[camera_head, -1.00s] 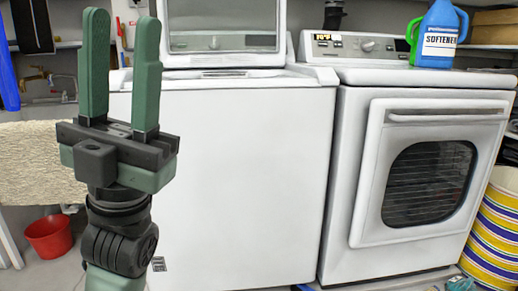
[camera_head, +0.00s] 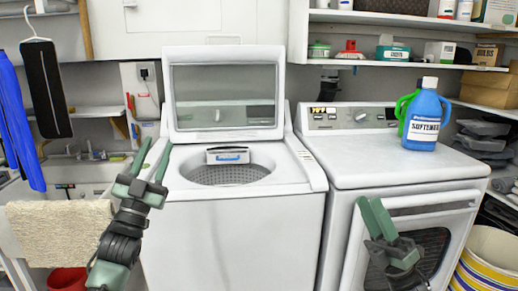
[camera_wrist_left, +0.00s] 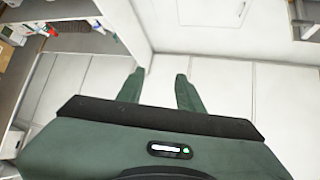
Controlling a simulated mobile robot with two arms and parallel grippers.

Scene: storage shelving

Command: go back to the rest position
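My left gripper (camera_head: 154,157) is raised in front of the open top-loading washer (camera_head: 240,240), at its left side. Its two green fingers point up and stand apart with nothing between them. The left wrist view also shows this gripper (camera_wrist_left: 160,74) empty, with its fingers apart. My right gripper (camera_head: 371,201) is in front of the dryer door, fingers pointing up. Its fingers overlap from this angle, so its opening is unclear; no object shows in it.
The washer lid (camera_head: 225,95) stands open. A blue softener bottle (camera_head: 424,125) and a green container stand on the dryer (camera_head: 395,172). A beige towel (camera_head: 60,232) hangs at left above a red bucket (camera_head: 66,279). A striped basket (camera_head: 489,262) stands at right.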

